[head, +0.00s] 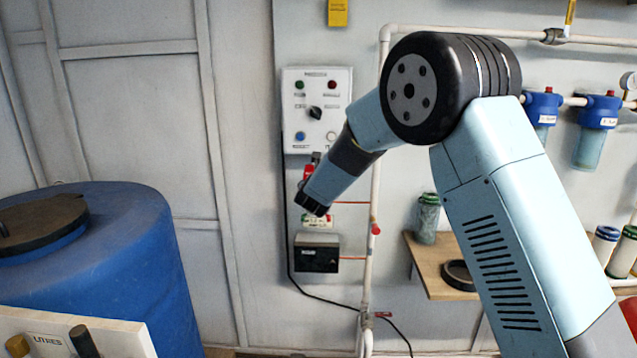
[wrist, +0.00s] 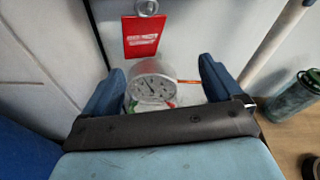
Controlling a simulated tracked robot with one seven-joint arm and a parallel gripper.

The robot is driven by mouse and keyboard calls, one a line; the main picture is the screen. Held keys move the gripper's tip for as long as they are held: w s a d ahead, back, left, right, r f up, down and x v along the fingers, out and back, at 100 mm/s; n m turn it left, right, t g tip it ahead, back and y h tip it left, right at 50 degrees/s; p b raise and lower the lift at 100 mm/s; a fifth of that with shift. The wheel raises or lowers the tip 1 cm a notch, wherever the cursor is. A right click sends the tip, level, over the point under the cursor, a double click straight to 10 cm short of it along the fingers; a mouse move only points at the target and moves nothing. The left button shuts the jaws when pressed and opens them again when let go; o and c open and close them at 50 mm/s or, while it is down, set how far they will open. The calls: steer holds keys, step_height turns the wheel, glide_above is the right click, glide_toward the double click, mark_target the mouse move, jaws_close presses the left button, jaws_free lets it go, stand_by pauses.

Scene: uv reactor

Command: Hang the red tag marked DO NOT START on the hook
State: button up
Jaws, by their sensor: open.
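The red tag (wrist: 143,36) with blurred white lettering is at the top of the wrist view. It hangs flat against the pale wall below a round metal piece (wrist: 147,8), apparently the hook, which is cut off by the frame edge. In the head view a red strip of the tag (head: 308,172) shows just under the control panel, partly covered by my arm. My gripper (wrist: 160,80) is open and empty. Its two blue fingers are spread wide, with the tag beyond their tips and not between them. In the head view my fingers are hidden.
A round dial gauge (wrist: 152,85) shows between my fingers in the wrist view. The grey control panel (head: 316,110) is above, a dark box (head: 316,253) below. A vertical pipe (head: 375,205) and wooden shelf (head: 430,270) are right; a blue tank (head: 120,270) is left.

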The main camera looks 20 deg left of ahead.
steer(key=v, duration=0.9)
steer(key=d+r+m+g+h, duration=0.1)
steer(key=d+r+m+h, duration=0.3)
steer(key=d, duration=0.6)
steer(key=d+r+m+h, duration=0.2)
steer(key=d+r+m, duration=0.2)
steer(key=d+m, duration=0.5)
steer(key=s+d+r+m+g+h, duration=0.1)
steer(key=s+d+m+g+h, duration=0.15)
steer(key=d, duration=0.65)
steer(key=s+d+r+m+g+h, duration=0.1)
steer(key=s+d+m, duration=0.3)
steer(key=d, duration=0.4)
steer(key=s+d+m+g, duration=0.4)
steer(key=s+d+m, duration=0.65)
steer(key=s, duration=0.25)
steer(key=s+f+m+g+y, duration=0.1)
steer(key=s+m+y, duration=0.4)
steer(key=s+m, duration=0.6)
steer(key=s+f, duration=0.1)
steer(key=s, duration=0.4)
steer(key=shift+s+d+y, duration=0.35)
steer(key=shift+s+d, duration=0.05)
steer(key=shift+f, duration=0.1)
